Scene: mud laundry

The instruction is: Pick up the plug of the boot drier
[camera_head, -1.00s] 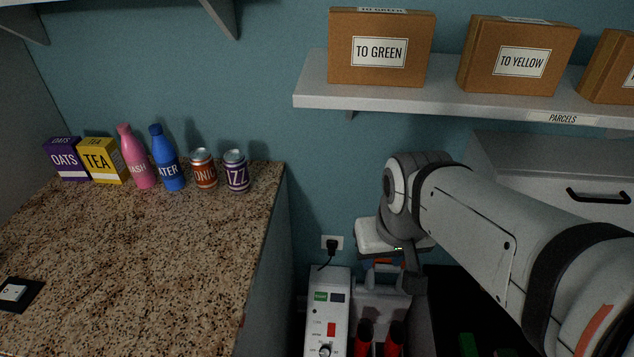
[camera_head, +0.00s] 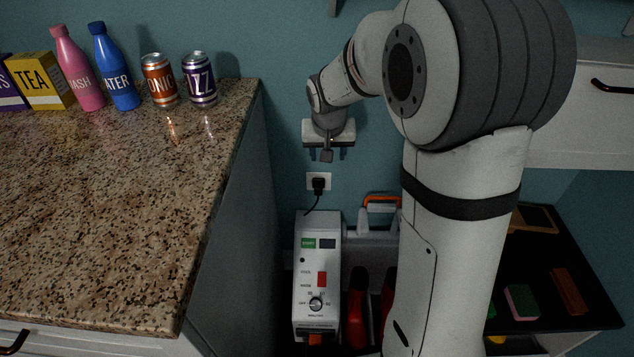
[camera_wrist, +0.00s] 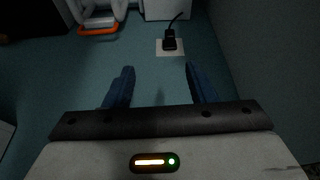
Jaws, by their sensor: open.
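The black plug (camera_head: 318,186) sits in a white wall socket (camera_head: 311,180), low on the blue wall in the head view. Its cord runs down behind the boot drier (camera_head: 317,270), a white box with a dial and a red switch. In the wrist view the plug (camera_wrist: 169,40) and socket plate (camera_wrist: 163,48) lie beyond my fingertips, a little right of the middle between them. My gripper (camera_wrist: 158,72) is open with nothing between its two blue fingers. In the head view my gripper (camera_head: 327,152) is just above the socket, apart from the plug.
A granite counter (camera_head: 110,210) with bottles, cans and boxes stands to the left. An orange handle (camera_head: 382,199) rises right of the drier. Red boots (camera_head: 357,300) stand beside it, and a dark low shelf (camera_head: 560,265) holds small blocks at the right.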

